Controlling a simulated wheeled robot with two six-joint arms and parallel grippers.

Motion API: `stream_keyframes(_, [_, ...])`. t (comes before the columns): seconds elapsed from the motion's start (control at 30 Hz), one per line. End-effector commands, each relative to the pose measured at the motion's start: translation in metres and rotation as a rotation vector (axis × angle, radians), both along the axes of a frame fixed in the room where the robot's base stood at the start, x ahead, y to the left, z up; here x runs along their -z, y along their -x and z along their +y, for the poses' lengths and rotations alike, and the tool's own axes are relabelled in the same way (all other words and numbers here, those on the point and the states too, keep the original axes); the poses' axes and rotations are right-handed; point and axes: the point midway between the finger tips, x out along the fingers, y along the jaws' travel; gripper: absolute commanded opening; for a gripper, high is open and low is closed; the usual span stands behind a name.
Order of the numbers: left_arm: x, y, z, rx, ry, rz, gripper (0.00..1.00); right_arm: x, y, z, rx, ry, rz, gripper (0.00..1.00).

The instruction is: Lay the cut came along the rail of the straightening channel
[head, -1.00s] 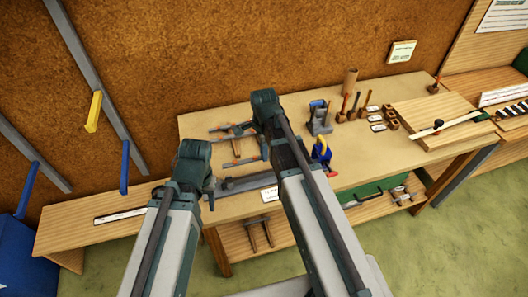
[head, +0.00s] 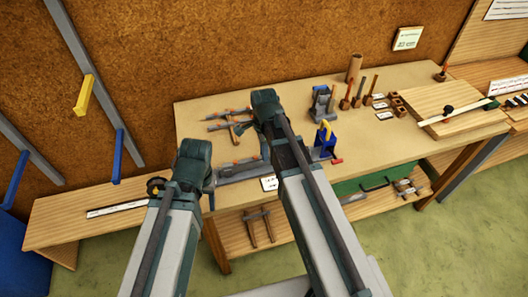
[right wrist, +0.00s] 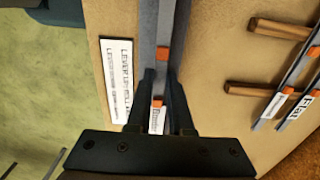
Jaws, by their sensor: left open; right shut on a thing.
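The straightening channel (head: 235,174) is a long grey piece near the bench's front edge, partly hidden behind my arms. In the right wrist view, my right gripper (right wrist: 160,92) is shut on a thin grey strip with orange bands and a white tag, apparently the cut came (right wrist: 164,30). The came runs forward along the grey channel; whether it touches the rail I cannot tell. My left gripper (head: 208,190) is open at the channel's left end, its fingers mostly hidden by its own wrist.
More tagged strips (right wrist: 290,85) lie across wooden pegs (right wrist: 252,88) beside the channel. A printed label (right wrist: 118,80) lies at the front edge. A blue tool (head: 325,142) stands to the right.

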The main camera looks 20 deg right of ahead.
Motion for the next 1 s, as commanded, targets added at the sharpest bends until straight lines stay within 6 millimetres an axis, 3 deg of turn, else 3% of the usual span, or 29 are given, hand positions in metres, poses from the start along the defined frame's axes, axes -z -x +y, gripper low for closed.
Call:
stream_keyframes(0.87, [0.0070, 0.0000, 0.0000, 0.000, 0.000, 0.000, 0.50, 0.0071, 0.0000, 0.0000, 0.000, 0.000, 0.000, 0.00])
stream_keyframes(0.9, [0.0060, 0.0001, 0.0000, 0.000, 0.000, 0.000, 0.50, 0.0061, 0.0000, 0.0000, 0.000, 0.000, 0.000, 0.27])
stream_keyframes(1.0, [0.0059, 0.0001, 0.0000, 0.000, 0.000, 0.000, 0.50, 0.0060, 0.0000, 0.0000, 0.000, 0.000, 0.000, 0.45])
